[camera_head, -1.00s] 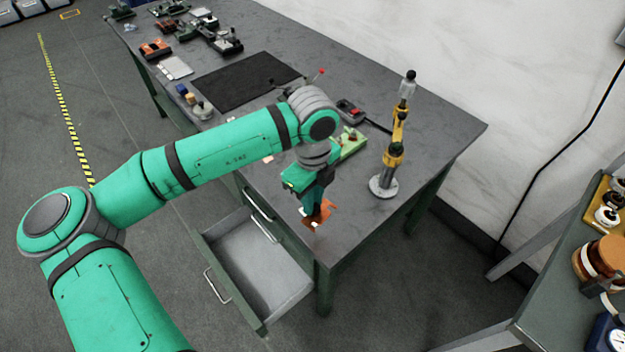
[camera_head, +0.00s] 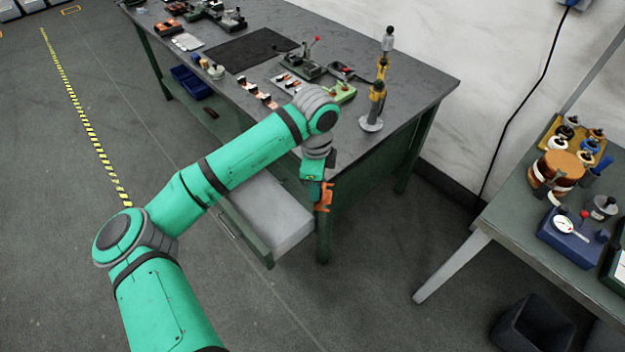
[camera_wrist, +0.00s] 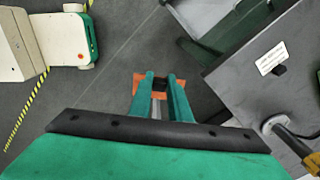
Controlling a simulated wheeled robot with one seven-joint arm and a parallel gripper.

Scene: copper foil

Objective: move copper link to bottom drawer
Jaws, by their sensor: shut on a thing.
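The copper link (camera_head: 325,195) is an orange-brown piece at the tip of my gripper (camera_head: 319,194) in the head view. In the wrist view my gripper (camera_wrist: 160,85) is shut on the copper link (camera_wrist: 138,82), which sticks out beside and between the fingertips. In the head view the gripper hangs in front of the workbench's near corner, apart from the tabletop. An open drawer (camera_head: 268,208) with pale grey insides sits low in the bench, left of the gripper. My arm hides part of it.
The workbench top (camera_head: 400,88) holds small tools and a yellow-and-grey stand (camera_head: 373,105). A second table (camera_head: 540,235) with spools stands at the right. A dark bin (camera_head: 535,325) sits on the floor. The floor in front of the bench is clear.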

